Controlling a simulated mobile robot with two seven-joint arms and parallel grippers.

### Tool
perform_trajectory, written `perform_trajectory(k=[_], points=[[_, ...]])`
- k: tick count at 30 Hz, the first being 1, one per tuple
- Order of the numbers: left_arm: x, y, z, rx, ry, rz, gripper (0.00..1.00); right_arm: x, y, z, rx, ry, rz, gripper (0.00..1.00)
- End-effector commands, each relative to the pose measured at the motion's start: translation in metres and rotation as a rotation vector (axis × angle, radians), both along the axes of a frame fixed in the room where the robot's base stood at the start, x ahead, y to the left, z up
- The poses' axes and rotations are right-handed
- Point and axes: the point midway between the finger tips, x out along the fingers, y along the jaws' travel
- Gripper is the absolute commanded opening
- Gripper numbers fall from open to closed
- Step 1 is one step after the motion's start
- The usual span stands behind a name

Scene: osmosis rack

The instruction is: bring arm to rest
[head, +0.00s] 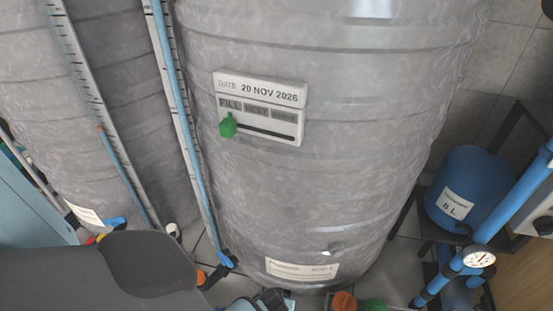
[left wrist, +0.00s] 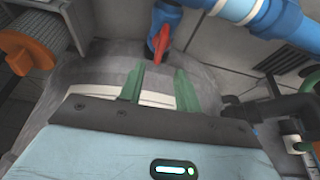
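My left gripper (left wrist: 158,82) shows in the left wrist view, with two green fingers standing apart and nothing between them. It is over a grey rounded surface, below a red valve handle (left wrist: 162,40) on a blue pipe; I cannot tell how far off these are. In the head view a dark grey rounded part, probably mine, fills the lower left, and no gripper fingers are clear there. My right gripper is in neither view.
A large grey tank (head: 330,190) fills the head view's middle. Its date plate (head: 262,88) carries a green slider knob (head: 228,125) under FILL. A blue vessel (head: 470,185) and a gauge (head: 479,259) are at the right. An orange part (left wrist: 27,50) is at the wrist view's left.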

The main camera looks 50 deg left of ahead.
Motion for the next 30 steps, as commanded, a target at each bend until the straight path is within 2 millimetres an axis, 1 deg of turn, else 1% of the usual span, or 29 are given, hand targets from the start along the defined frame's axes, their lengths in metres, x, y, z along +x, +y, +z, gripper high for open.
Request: perform_trajectory(k=[11, 14, 17, 20, 22, 26, 30], points=[[0.000, 0.000, 0.000, 0.000, 0.000, 0.000, 0.34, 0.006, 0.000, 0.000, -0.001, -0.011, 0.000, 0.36], [-0.010, 0.003, -0.002, 0.006, 0.002, -0.009, 0.34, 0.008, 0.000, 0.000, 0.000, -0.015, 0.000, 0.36], [-0.034, 0.010, -0.006, 0.021, 0.007, -0.044, 0.34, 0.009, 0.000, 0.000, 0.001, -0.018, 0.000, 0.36], [-0.071, 0.017, -0.007, 0.041, 0.007, -0.104, 0.34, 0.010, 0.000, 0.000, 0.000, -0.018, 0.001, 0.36], [-0.100, 0.021, -0.004, 0.054, 0.006, -0.157, 0.34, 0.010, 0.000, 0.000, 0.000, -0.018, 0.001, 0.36], [-0.150, 0.021, 0.007, 0.069, 0.002, -0.262, 0.34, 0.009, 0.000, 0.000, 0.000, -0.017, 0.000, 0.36], [-0.203, 0.013, 0.027, 0.070, -0.004, -0.379, 0.34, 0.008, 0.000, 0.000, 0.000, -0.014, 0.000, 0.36]])
